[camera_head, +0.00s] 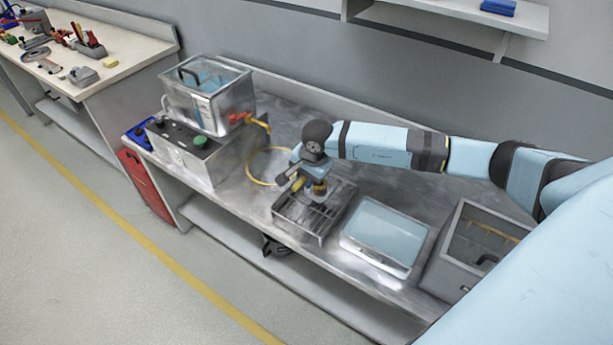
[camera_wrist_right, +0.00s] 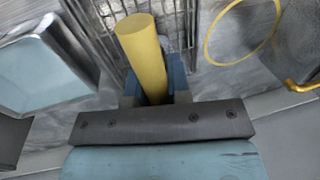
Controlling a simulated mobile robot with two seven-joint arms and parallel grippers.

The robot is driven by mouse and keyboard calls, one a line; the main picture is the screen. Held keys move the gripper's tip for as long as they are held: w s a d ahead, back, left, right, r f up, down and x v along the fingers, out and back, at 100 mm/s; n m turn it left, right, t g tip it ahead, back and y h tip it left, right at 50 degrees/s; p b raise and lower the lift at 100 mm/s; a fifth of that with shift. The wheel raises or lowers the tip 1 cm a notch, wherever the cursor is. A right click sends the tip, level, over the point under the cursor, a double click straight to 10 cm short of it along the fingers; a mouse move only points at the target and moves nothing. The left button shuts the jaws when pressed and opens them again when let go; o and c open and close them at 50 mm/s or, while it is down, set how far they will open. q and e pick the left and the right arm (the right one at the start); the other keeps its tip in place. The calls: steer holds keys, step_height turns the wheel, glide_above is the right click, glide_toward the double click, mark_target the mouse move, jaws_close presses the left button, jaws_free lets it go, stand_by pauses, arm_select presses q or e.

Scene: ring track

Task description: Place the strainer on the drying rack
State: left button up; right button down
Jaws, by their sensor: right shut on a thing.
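My right gripper (camera_head: 306,184) is over the drying rack (camera_head: 291,226), a shallow metal frame with dark bars on the bench. It is shut on a yellow cylindrical handle, which I take to be the strainer's (camera_head: 298,184). In the right wrist view the yellow handle (camera_wrist_right: 145,50) stands between the blue fingers (camera_wrist_right: 155,88), with the wire grid of the rack (camera_wrist_right: 105,30) behind it. A small brownish part shows beside the fingers in the head view. The strainer's basket is not clear, and I cannot tell whether it touches the rack. My left gripper is out of view.
A water-filled tray (camera_head: 349,243) is right of the rack, then an open grey metal box (camera_head: 444,262). A yellow ring (camera_head: 250,172) lies left of the rack. A clear tank (camera_head: 232,104) stands on a control unit (camera_head: 212,163) farther left. A wall shelf is above.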

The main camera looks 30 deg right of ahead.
steer(key=shift+f, duration=0.1)
steer(key=c, duration=1.1)
jaws_free()
steer(key=shift+o, duration=0.2)
steer(key=shift+r, duration=0.2)
steer(key=shift+r, duration=0.2)
step_height(320, 180, up, 11)
steer(key=s+b, duration=0.1)
steer(key=s, duration=0.1)
steer(key=shift+s+d+r, duration=0.15)
steer(key=shift+d+r, duration=0.05)
steer(key=shift+d, duration=0.15)
